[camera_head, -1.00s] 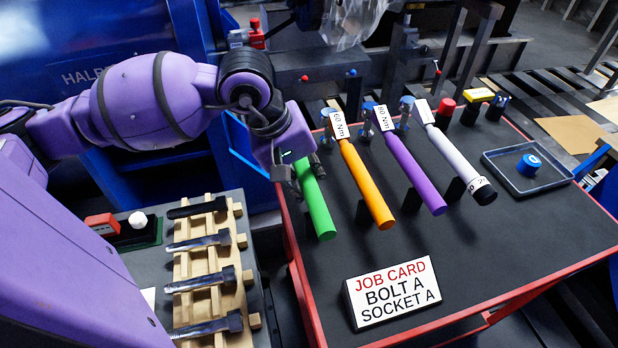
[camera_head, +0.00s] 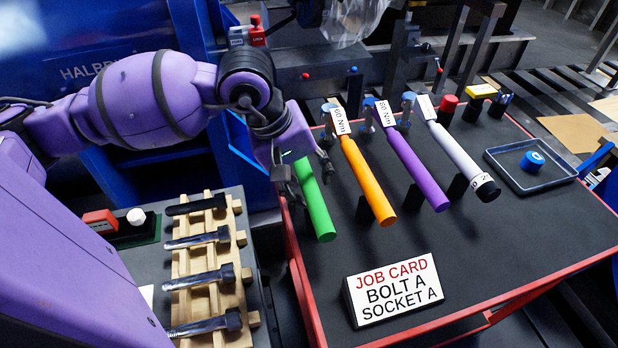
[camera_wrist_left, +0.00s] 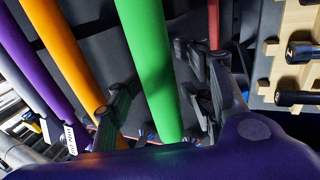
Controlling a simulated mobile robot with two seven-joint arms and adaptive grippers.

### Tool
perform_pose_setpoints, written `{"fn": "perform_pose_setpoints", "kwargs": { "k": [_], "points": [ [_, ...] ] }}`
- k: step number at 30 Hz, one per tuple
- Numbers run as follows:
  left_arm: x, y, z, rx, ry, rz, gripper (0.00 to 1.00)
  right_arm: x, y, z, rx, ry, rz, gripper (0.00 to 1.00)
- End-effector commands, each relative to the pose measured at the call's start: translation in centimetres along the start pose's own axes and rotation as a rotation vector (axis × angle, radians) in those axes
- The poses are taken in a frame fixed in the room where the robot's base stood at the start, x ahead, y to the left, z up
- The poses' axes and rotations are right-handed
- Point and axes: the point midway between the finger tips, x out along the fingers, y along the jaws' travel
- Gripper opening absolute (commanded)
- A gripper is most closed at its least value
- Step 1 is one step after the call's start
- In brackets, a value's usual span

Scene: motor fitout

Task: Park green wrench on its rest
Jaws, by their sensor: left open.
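The green wrench (camera_head: 317,208) lies at the left end of the row of wrenches on the black-topped bench, its handle pointing toward the front. Its head and rest are hidden behind my left gripper in the head view. My left gripper (camera_head: 304,178) is open over the handle's upper part. In the left wrist view, the green handle (camera_wrist_left: 150,60) runs between the spread fingers of the gripper (camera_wrist_left: 166,95), with a gap visible on the right side. My right gripper is not in view.
Orange (camera_head: 368,183), purple (camera_head: 417,172) and white (camera_head: 459,158) wrenches lie to the right on black supports. A job card (camera_head: 394,290) stands in front. A wooden rack (camera_head: 243,290) with several bolts is left; a tray (camera_head: 510,178) is right.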

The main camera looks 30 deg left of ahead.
Motion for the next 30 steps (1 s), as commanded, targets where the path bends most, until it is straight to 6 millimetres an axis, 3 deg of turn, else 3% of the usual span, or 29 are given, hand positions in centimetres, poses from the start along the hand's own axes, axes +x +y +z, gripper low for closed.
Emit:
{"fn": "perform_pose_setpoints", "kwargs": {
  "k": [7, 21, 30],
  "points": [
    [-1.1, -0.1, -0.1, -0.001, 0.001, -0.003, 0.45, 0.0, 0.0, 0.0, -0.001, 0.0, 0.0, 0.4],
    [-9.8, -0.1, 0.0, -0.001, 0.001, -0.002, 0.45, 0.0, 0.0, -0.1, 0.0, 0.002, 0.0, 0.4],
    [-12.0, 0.0, 0.0, 0.0, 0.0, 0.0, 0.45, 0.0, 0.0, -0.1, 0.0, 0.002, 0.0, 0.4]
  ]
}}
